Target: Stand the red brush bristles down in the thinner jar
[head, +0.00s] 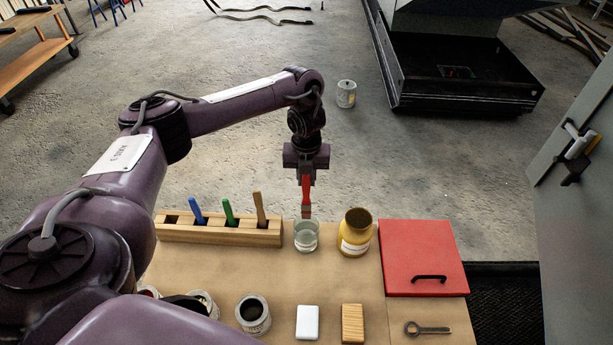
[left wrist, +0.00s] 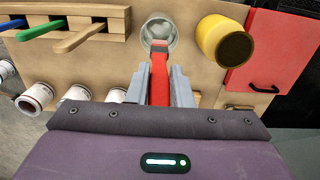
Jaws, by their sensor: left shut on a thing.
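The red brush (head: 306,192) hangs upright, bristles down, in my left gripper (head: 306,172), which is shut on its handle. The thinner jar (head: 306,238) is a clear glass jar on the brown work surface, below the gripper. The brush's lower end is at about the jar's mouth in the head view; I cannot tell whether it is inside the rim. In the left wrist view, the red brush (left wrist: 159,78) runs between the fingers of the left gripper (left wrist: 160,88) toward the jar (left wrist: 158,32). My right gripper is not in view.
A wooden rack (head: 226,232) with blue, green and tan-handled brushes stands left of the jar. A yellow jar (head: 356,232) is close on its right, then a red panel (head: 420,250) with a black handle. Paint tins, a white block (head: 307,322) and a wooden block (head: 352,324) lie nearer.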

